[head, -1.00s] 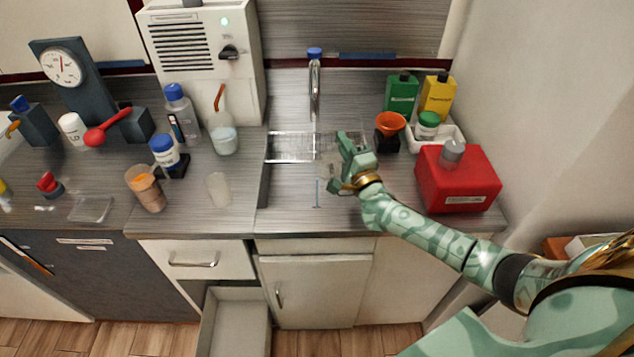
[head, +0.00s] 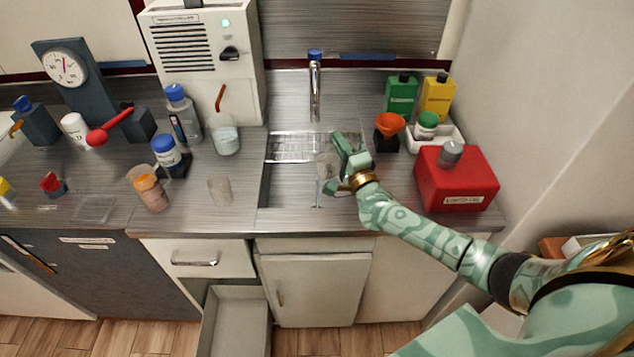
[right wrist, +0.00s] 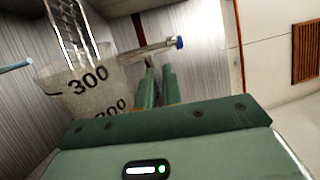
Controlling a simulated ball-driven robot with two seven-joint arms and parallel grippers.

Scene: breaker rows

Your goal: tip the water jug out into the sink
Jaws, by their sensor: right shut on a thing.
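The water jug (head: 327,167) is a translucent vessel, partly hidden behind my right gripper (head: 343,162) in the head view. My right gripper is shut on it and holds it over the sink (head: 287,195). In the right wrist view the jug (right wrist: 88,88) shows dark "300" marks and looks tilted, beside my right fingers (right wrist: 158,88). I cannot tell how much water is in it. My left gripper is not in view.
The tap (head: 315,92) stands behind the sink, with a wire rack (head: 290,147) across its back. A red box (head: 455,185) and an orange funnel (head: 389,124) stand to the right. A clear cup (head: 220,190) stands to the left. An open drawer (head: 235,320) sticks out below.

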